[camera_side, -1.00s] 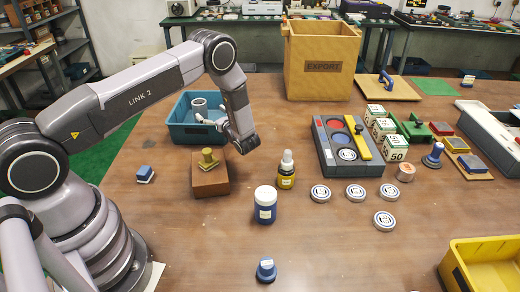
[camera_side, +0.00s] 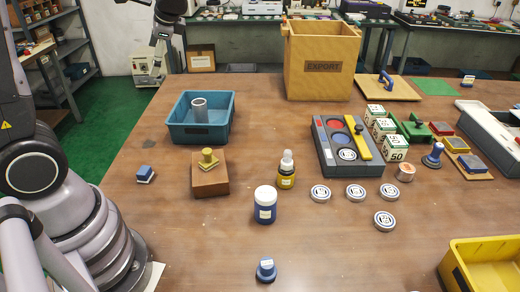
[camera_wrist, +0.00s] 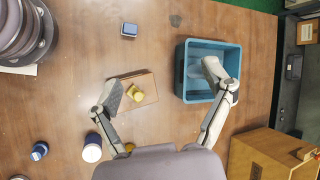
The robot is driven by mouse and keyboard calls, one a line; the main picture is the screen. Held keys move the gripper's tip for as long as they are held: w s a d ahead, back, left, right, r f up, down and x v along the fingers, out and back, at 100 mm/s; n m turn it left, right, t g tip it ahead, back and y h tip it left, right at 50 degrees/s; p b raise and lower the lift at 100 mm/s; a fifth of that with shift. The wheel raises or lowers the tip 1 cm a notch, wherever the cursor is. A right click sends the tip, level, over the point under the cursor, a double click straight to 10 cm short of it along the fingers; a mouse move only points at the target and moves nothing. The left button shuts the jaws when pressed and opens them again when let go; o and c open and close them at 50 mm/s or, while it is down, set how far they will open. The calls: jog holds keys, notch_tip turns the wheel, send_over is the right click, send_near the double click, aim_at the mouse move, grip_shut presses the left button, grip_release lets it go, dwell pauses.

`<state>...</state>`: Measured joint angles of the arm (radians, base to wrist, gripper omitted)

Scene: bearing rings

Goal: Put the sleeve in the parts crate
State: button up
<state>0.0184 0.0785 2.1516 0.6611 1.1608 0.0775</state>
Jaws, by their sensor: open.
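The sleeve (camera_side: 199,110) is a grey hollow cylinder. In the side view it stands upright inside the teal parts crate (camera_side: 202,134), near its middle, with its open top showing. The crate also shows in the wrist view (camera_wrist: 182,72), where one finger covers part of its inside and the sleeve is hard to make out. My gripper (camera_wrist: 168,95) is open and empty in the wrist view, its fingers spread wide, high above the table. It is clear of the crate and the sleeve.
A brown block with a yellow-knobbed piece (camera_side: 209,180) stands just in front of the crate. A dropper bottle (camera_side: 286,172), a blue-and-white jar (camera_side: 265,206) and a small blue stamp (camera_side: 145,174) stand nearby. A large EXPORT box (camera_side: 320,70) stands at the back.

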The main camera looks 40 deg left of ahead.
jog(key=s+d+r+n+t+h, duration=0.4)
jog(key=s+d+n+t+h, duration=0.1)
jog(key=s+d, duration=0.5)
jog(key=shift+s+d+r+t+h, duration=0.15)
jog(key=shift+s+d+t+h, duration=0.05)
jog(key=shift+s+t+h, duration=0.9)
